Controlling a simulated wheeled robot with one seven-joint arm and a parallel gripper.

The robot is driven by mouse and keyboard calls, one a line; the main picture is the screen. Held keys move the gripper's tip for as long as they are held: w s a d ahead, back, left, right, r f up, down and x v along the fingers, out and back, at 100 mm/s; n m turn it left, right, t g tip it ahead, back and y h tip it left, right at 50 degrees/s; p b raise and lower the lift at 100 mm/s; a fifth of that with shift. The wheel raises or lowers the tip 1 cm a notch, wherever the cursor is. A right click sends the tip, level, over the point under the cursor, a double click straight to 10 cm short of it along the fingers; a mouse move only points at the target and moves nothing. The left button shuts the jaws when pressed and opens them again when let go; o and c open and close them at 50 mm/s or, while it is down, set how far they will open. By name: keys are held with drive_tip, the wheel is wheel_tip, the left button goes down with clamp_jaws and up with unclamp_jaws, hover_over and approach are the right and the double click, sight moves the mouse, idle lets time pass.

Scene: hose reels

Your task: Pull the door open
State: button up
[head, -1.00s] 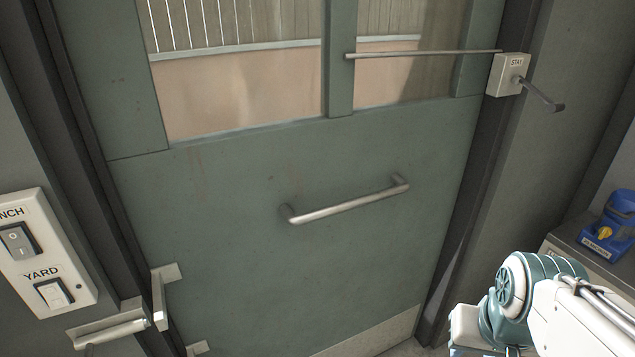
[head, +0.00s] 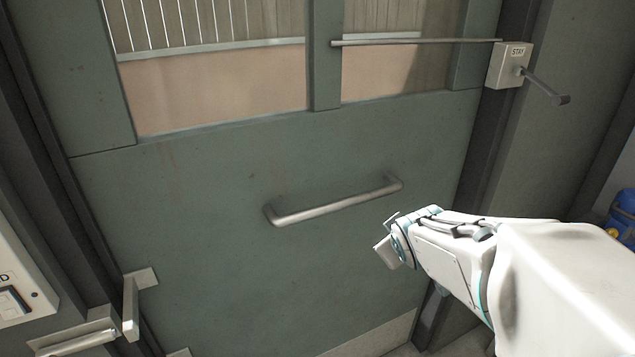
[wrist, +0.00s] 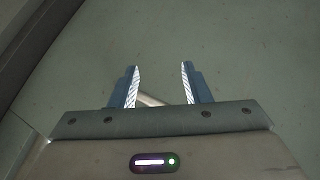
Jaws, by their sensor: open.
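The door (head: 200,225) is a grey-green panel with windows above, and it stands shut in its frame in the head view. A metal bar handle (head: 335,201) is fixed across its middle. My gripper (head: 383,236) is just below and right of the handle's right end, apart from it in this view. In the wrist view my gripper (wrist: 159,84) is open, its two blue fingers spread toward the door. A short piece of the handle (wrist: 152,100) shows between the fingers near their base; the rest is hidden by my gripper's body.
A box marked STAY (head: 508,64) with a lever (head: 546,87) sits on the right frame, and a thin rod (head: 415,42) runs from it across the window. A metal latch (head: 131,305) is at the door's lower left. A switch panel (head: 20,265) is at left.

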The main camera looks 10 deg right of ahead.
drive_tip(key=w+d+n+t+b, duration=0.1)
drive_tip(key=w+d+n+t, duration=0.15)
drive_tip(key=w+n, duration=0.2)
drive_tip(key=n+t+y+b, duration=0.3)
drive_tip(key=n+t+y, duration=0.1)
drive_tip(key=n+y, duration=1.25)
approach(329, 190)
drive_tip(key=s+a+x, duration=0.1)
drive_tip(key=x, duration=0.5)
drive_tip(key=shift+r+n+h, duration=0.3)
drive_tip(key=shift+r+h, duration=0.05)
drive_tip(key=shift+r, duration=0.05)
drive_tip(key=shift+w+g, duration=0.1)
drive_tip(key=shift+g, duration=0.15)
clamp_jaws()
